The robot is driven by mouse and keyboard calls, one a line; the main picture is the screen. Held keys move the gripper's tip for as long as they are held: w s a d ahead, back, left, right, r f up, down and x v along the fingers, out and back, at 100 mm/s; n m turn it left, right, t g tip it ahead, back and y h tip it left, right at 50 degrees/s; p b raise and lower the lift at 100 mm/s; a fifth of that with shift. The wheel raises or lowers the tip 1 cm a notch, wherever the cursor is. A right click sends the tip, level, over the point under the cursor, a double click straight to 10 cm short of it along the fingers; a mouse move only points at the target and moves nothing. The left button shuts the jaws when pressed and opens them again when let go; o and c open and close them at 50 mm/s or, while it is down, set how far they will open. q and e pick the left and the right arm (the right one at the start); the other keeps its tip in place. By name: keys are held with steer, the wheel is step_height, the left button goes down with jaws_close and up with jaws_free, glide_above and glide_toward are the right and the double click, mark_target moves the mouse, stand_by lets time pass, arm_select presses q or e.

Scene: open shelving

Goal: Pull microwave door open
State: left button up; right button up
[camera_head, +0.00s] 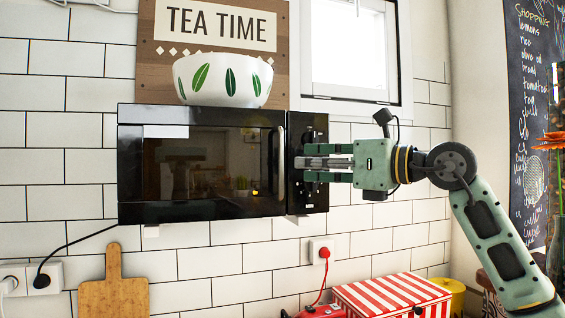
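The black microwave (215,205) is mounted on the tiled wall, and its door (200,165) with a dark glass window looks shut. A light vertical handle (281,165) runs along the door's right edge, left of the control panel (309,130). My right gripper (300,162) reaches in from the right at mid-height of the handle. Its fingers point left across the panel, and their tips end just right of the handle. I cannot tell whether they touch anything or how far apart they are. My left gripper is not in view.
A white bowl with green leaves (222,80) stands on top of the microwave, before a TEA TIME sign (220,25). Below are a cutting board (113,285), a red plug (323,253) and a striped box (390,294). The space in front of the door looks clear.

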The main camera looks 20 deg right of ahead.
mark_target(283, 162)
steer(key=p+x, duration=0.3)
steer(key=x, duration=0.4)
steer(key=shift+w+a, duration=0.2)
steer(key=shift+w, duration=0.1)
steer(key=shift+f, duration=0.1)
steer(key=shift+c, duration=0.4)
jaws_close()
